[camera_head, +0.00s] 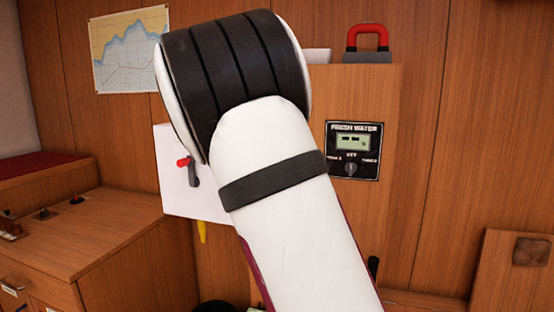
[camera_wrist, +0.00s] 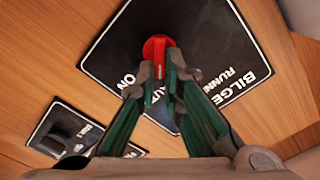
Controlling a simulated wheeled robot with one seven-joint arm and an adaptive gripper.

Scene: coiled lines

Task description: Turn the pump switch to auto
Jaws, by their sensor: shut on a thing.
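The pump switch is a red knob (camera_wrist: 158,46) on a black panel (camera_wrist: 110,55) that reads BILGE, RUNN, ON and AUT, partly covered. My gripper (camera_wrist: 161,76) is shut on the red knob, with a finger on either side of it in the wrist view. Part of the red shows between the fingers. The fingers cover part of the labels, and I cannot tell for certain which mark the knob points to. In the head view my arm hides the gripper, the knob and the bilge panel.
A second dark panel with a black knob (camera_wrist: 62,138) lies close to my gripper at lower left in the wrist view. In the head view a fresh water panel (camera_head: 353,165) is right of my arm. A red padlock-like thing (camera_head: 368,38) stands above; a wooden counter (camera_head: 70,235) is left.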

